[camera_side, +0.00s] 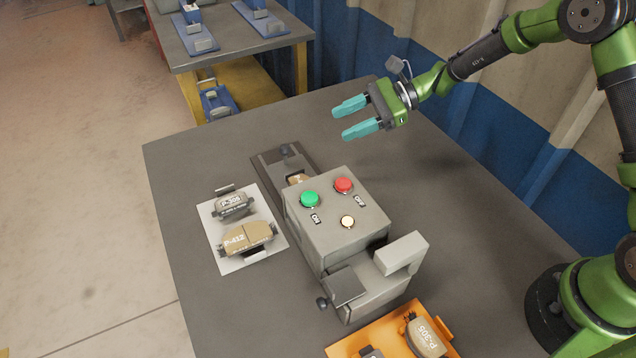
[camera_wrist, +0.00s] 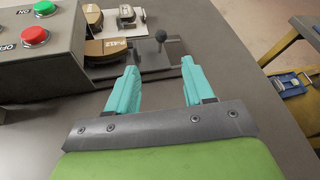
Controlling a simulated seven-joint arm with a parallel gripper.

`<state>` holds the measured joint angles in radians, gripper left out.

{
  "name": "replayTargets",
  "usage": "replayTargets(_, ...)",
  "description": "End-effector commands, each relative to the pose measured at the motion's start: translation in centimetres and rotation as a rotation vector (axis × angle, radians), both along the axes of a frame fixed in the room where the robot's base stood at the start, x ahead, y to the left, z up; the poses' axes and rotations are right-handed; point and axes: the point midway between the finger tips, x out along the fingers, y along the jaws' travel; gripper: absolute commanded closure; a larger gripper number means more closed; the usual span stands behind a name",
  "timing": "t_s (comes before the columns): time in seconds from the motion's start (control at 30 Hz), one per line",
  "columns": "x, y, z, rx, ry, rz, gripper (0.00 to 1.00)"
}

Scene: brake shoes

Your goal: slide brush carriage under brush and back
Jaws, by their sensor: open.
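My gripper (camera_side: 357,119) has teal fingers, is open and empty, and is held above the table behind the machine. It also shows in the wrist view (camera_wrist: 160,88), fingers apart. The brush carriage appears to be the dark plate on a rail (camera_side: 262,163) with a small black knob (camera_side: 284,150) at its far end; in the wrist view the knob (camera_wrist: 161,37) lies ahead of the fingers, apart from them. A tan brake shoe (camera_side: 297,179) sits on the carriage, partly hidden by the grey machine box (camera_side: 338,225). The brush is hidden in the side view and not identifiable in the wrist view.
A white tray (camera_side: 222,261) with brake shoes lies left. An orange tray (camera_side: 383,334) with shoes is in front. The table's right side is mostly clear.

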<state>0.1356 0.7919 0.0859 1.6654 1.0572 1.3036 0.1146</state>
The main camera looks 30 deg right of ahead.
Motion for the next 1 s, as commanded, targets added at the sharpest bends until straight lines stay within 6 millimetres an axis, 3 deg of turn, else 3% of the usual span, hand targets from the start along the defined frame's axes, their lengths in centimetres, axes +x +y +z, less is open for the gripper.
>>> replayTargets(0.27,0.5,1.6,-0.6,0.019,0.064,-0.029,0.48)
replayTargets(0.8,3.4,11.7,-4.8,0.018,0.060,-0.026,0.48)
replayTargets(1.0,4.1,14.2,-5.9,0.016,0.060,-0.028,0.48)
